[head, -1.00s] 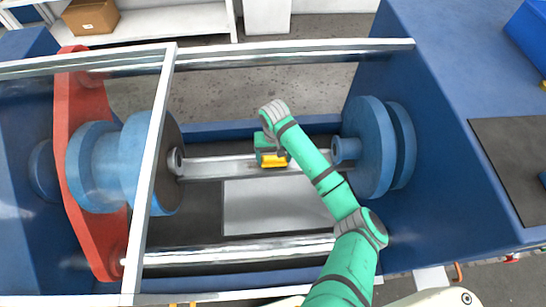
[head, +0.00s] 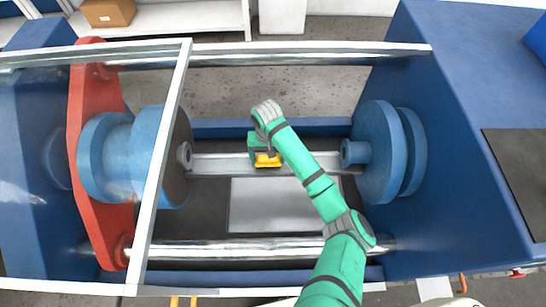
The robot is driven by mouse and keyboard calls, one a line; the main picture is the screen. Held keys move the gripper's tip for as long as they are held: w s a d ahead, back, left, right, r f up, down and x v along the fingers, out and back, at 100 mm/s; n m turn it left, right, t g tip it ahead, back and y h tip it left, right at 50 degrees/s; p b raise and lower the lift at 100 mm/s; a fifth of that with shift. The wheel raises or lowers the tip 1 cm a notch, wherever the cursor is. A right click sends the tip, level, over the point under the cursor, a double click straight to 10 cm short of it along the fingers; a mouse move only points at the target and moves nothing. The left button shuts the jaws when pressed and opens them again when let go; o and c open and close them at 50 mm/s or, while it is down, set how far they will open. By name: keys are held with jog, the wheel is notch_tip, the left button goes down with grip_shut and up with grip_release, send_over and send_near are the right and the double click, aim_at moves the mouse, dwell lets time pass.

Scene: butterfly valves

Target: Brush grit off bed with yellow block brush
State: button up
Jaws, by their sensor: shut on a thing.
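The yellow block brush (head: 268,161) shows under my gripper (head: 264,150), near the middle of the machine. My gripper is shut on it, though my green wrist hides the fingers and most of the brush's top. The brush is at the metal rail (head: 215,164) that runs along the bed (head: 330,130). I cannot tell whether its underside touches the rail. A pale flat plate (head: 280,205) lies on the dark bed in front of the brush. No grit can be made out at this size.
Blue flanges stand left (head: 105,155) and right (head: 375,155) of the bed. A red plate (head: 95,190) stands at left. Bright tie bars cross behind (head: 300,52) and in front (head: 220,251). A pale guard frame (head: 160,170) crosses at left.

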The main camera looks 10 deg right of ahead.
jog(key=shift+w+a, duration=0.25)
jog(key=shift+a, duration=0.8)
jog(key=shift+w+a, duration=0.2)
jog(key=shift+a, duration=0.9)
jog(key=shift+w+a, duration=0.25)
jog(key=shift+a, duration=0.8)
jog(key=shift+w+a, duration=0.15)
jog(key=shift+a, duration=1.35)
jog(key=shift+s+d, duration=0.45)
jog(key=shift+d, duration=2)
jog(key=shift+s+d, duration=0.5)
jog(key=shift+d, duration=1.95)
jog(key=shift+s+d, duration=0.45)
jog(key=shift+d, duration=2)
jog(key=shift+w+a, duration=0.5)
jog(key=shift+a, duration=1.95)
jog(key=shift+w+a, duration=0.45)
jog(key=shift+a, duration=2.05)
jog(key=shift+w+a, duration=0.5)
jog(key=shift+a, duration=1.95)
jog(key=shift+r, duration=0.1)
